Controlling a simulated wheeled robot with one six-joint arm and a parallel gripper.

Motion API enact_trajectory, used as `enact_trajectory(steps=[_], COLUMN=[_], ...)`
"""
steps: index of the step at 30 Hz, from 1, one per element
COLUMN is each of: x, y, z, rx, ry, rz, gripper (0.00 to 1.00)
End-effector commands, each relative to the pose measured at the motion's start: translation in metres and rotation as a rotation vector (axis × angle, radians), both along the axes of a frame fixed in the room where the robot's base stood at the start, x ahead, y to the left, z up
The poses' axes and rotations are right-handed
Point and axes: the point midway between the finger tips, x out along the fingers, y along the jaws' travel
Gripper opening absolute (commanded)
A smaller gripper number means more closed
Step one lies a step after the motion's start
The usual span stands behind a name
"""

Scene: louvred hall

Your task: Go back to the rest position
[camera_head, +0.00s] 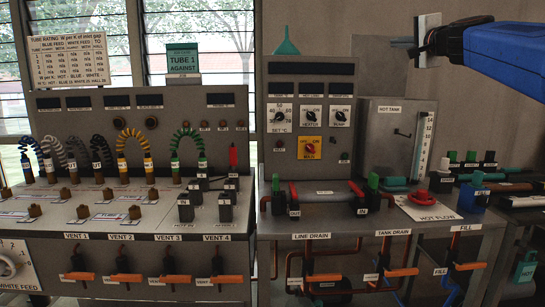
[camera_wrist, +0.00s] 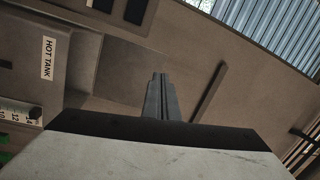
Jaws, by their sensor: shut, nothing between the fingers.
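My gripper (camera_head: 421,48) is at the upper right of the head view, at the end of my blue arm, which comes in from the right edge. It is raised above the hot tank (camera_head: 385,135) and is clear of the bench top. In the wrist view the two fingers of my gripper (camera_wrist: 160,80) are together, with nothing between them. The hot tank's label (camera_wrist: 48,58) shows at the left of the wrist view. No rest position is marked in either view.
A left console (camera_head: 130,222) carries coiled tubes and orange-handled vent valves. A middle console (camera_head: 310,90) has knobs and a green funnel (camera_head: 286,42) on top. Open air surrounds my gripper.

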Motion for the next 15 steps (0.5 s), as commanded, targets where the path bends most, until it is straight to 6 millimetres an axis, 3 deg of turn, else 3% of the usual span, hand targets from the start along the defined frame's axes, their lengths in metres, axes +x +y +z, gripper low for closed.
enact_trajectory(steps=[5,9,15], x=[-0.035,-0.075,-0.14], y=[0.041,0.075,0.109], z=[-0.061,-0.13,-0.23], rx=[-0.148,-0.301,-0.509], ry=[0.109,0.222,0.378], rz=[0.055,0.115,0.207], gripper=[0.0,0.0,0.0])
